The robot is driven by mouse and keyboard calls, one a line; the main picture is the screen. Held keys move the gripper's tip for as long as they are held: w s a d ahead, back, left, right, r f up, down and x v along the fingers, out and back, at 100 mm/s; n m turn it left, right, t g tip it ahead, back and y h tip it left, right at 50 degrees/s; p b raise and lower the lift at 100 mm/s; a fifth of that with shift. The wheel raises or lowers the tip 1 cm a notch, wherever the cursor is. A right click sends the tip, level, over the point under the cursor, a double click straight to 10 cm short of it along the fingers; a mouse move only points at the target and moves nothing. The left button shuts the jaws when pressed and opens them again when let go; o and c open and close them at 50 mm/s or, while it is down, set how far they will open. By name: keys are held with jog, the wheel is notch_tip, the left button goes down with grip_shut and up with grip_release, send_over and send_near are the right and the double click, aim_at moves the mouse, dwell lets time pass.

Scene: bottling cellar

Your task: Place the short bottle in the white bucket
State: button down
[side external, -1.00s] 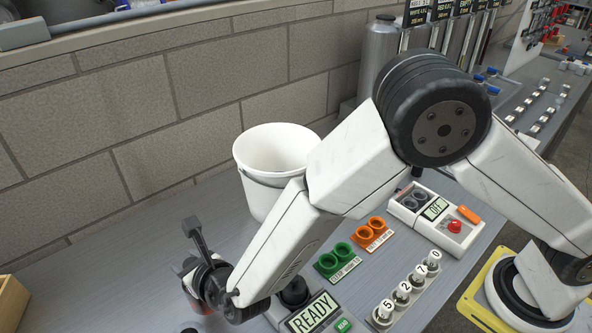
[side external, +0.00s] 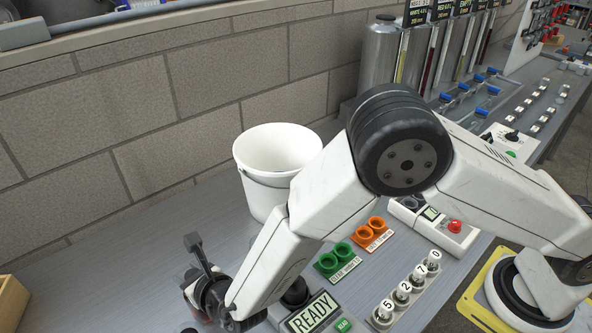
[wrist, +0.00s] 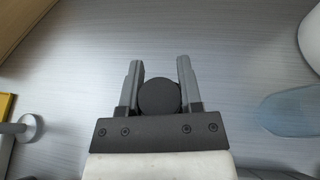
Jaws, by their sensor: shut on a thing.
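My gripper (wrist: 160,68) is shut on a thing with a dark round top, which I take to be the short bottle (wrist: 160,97). It sits between the two grey fingers in the wrist view. In the side view my gripper (side external: 205,292) is at the lower left, and the wrist hides most of the held bottle. The white bucket (side external: 266,188) stands upright on the bench near the wall, behind and to the right of my gripper. Part of the bucket shows at the upper right edge of the wrist view (wrist: 312,40).
A pale blue clear object (wrist: 288,114) is right of my gripper in the wrist view. A wooden box (side external: 10,298) is at the left edge. The bench between gripper and bucket looks clear.

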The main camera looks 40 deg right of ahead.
jog(key=shift+c, duration=1.3)
grip_release()
jog(key=shift+f, duration=0.1)
jog(key=shift+s+r, duration=0.35)
jog(key=shift+s, duration=0.05)
jog(key=v, duration=1.1)
jog(key=shift+d, duration=0.2)
